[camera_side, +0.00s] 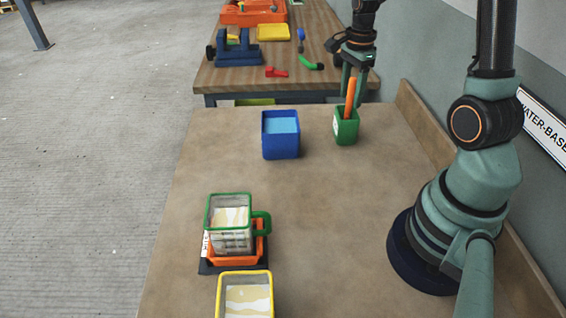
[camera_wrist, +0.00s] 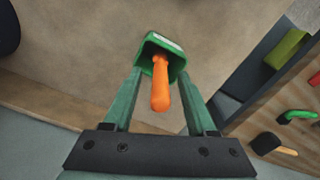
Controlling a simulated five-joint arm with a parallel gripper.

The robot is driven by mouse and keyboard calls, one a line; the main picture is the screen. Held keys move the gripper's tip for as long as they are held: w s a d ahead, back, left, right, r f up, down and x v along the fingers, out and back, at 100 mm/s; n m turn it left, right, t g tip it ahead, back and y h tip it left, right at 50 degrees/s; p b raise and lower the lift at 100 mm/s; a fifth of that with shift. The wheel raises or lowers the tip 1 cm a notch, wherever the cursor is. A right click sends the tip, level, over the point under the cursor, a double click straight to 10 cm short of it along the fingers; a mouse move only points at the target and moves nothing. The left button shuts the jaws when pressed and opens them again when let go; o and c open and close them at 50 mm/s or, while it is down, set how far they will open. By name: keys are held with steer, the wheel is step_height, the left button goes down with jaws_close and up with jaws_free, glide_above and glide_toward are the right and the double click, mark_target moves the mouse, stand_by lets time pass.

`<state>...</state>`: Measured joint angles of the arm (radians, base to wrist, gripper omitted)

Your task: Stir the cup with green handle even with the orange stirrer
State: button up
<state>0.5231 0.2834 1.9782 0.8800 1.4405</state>
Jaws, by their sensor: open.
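The clear cup with a green rim and green handle (camera_side: 262,224) sits in an orange holder (camera_side: 235,258) on a dark base, at the lower left of the side view. Its contents are pale with yellowish streaks. The orange stirrer (camera_side: 350,97) stands in a green holder (camera_side: 346,128) at the back right of the table. My gripper (camera_side: 354,95) is open above that holder, pointing down. In the wrist view, the stirrer (camera_wrist: 160,90) shows between the two open fingers of my gripper (camera_wrist: 160,75), apparently with gaps on both sides. The holder (camera_wrist: 152,48) is just beyond the fingertips.
A blue container (camera_side: 281,148) of light blue content stands left of the green holder. A yellow-rimmed cup (camera_side: 245,273) with streaked content is at the front. A wooden bench (camera_side: 235,75) with tools stands behind. The middle of the table is clear.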

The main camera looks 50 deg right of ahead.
jaws_close()
steer(key=shift+r, duration=5.5)
